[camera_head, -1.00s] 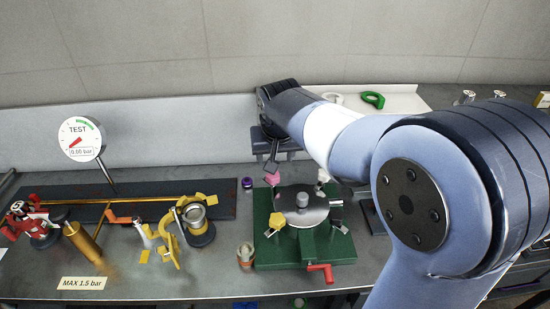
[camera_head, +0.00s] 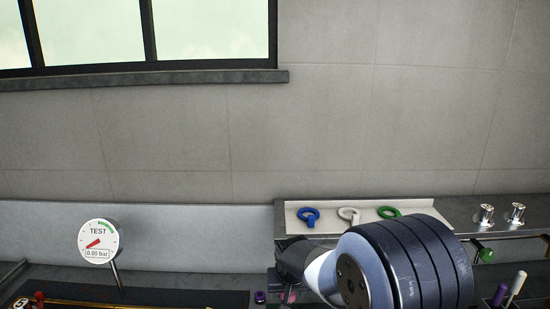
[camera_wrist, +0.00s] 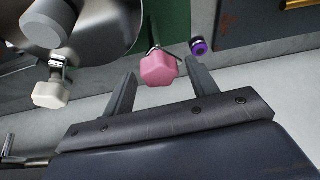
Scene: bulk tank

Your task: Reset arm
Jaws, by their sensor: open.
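My gripper (camera_wrist: 159,92) shows in the wrist view with its two fingers spread apart and nothing held between them. A pink knob (camera_wrist: 160,69) lies just beyond the fingertips, in line with the gap. A white knob (camera_wrist: 52,94) hangs to the left of the fingers, near a round metal part (camera_wrist: 100,25). In the head view my arm fills the lower right, and the gripper is hidden below the picture edge or behind the arm.
A purple knob (camera_wrist: 199,47) is right of the pink one. In the head view, a tray (camera_head: 440,205) holds blue (camera_head: 309,216), white (camera_head: 349,215) and green (camera_head: 389,212) rings. A test gauge (camera_head: 98,242) stands at left, reading 0.00 bar. A window (camera_head: 90,30) is above.

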